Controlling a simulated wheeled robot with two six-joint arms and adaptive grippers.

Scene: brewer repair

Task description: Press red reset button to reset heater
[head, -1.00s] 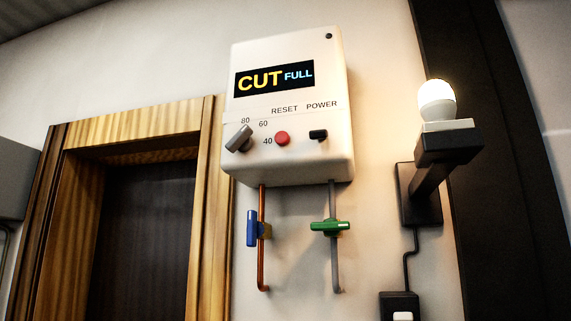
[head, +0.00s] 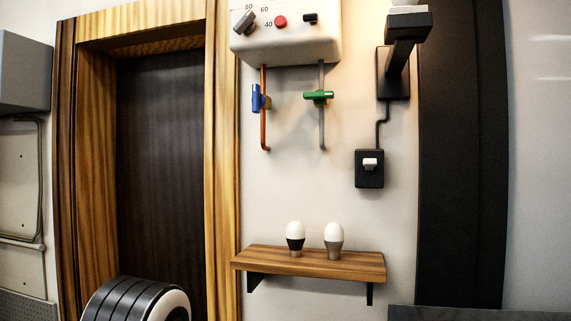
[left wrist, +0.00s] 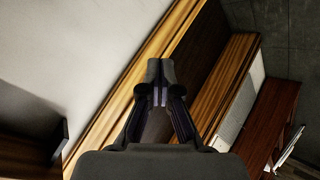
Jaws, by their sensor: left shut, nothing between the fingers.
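The red reset button (head: 280,21) is on the front of the white heater box (head: 300,45) on the wall, at the top of the head view. A grey dial (head: 244,22) is left of the button and a black power switch (head: 310,17) is right of it. The upper part of the heater, with its display, is out of view. My left gripper (left wrist: 158,82) shows in the left wrist view, shut and empty. It is not visible in the head view, and the heater is not recognisable in the wrist view. My right gripper is in neither view.
Below the heater are a blue valve handle (head: 258,98), a green valve handle (head: 318,95) and a wall switch (head: 369,169). A wooden shelf (head: 345,265) holds two bulbs (head: 295,235). A wooden door frame (head: 222,170) stands left. A black lamp bracket (head: 395,70) sticks out at right.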

